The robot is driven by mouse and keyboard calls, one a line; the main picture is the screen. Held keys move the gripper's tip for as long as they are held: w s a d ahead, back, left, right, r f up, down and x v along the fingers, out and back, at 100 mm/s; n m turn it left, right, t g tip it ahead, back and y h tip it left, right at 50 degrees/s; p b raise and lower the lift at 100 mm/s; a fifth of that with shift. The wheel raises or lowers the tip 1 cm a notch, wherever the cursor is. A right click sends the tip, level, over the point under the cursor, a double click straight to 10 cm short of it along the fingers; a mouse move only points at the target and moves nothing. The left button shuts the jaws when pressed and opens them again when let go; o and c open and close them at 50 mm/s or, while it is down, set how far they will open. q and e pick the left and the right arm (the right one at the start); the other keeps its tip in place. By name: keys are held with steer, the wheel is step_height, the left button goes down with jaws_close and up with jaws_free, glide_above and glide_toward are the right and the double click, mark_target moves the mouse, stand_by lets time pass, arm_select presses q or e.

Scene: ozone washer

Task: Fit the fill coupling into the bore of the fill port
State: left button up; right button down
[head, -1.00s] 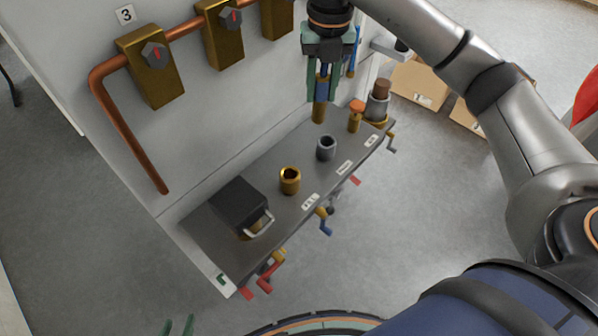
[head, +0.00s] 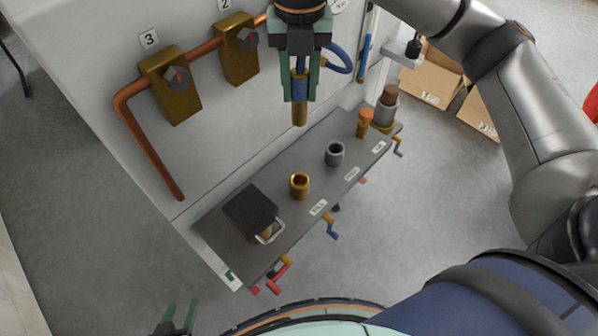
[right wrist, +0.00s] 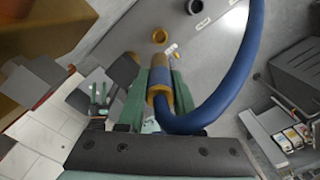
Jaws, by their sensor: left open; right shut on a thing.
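My right gripper (head: 300,92) is shut on the fill coupling (head: 299,112), a brass-ended piece with a blue sleeve, which points downward above the shelf. In the right wrist view the coupling (right wrist: 160,90) sits between the green fingers with a blue hose (right wrist: 232,90) attached. The fill port (head: 300,186) is a brass cup with an open bore on the grey shelf, next to the FILL label. It lies below the coupling and apart from it; it also shows in the right wrist view (right wrist: 160,36). My left gripper (head: 176,318) is open and empty at the bottom edge of the head view.
A grey port (head: 334,154) and an orange-capped fitting (head: 364,122) stand further right on the shelf (head: 278,213). A black box with a handle (head: 250,210) stands at its left end. Copper pipe (head: 150,150) and brass valves (head: 170,88) line the wall behind.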

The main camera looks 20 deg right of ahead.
steer(key=shift+f+b, duration=1.15)
steer(key=shift+f, duration=10.6)
steer(key=shift+f, duration=0.2)
steer(key=c, duration=0.6)
jaws_free()
steer(key=shift+r, duration=0.1)
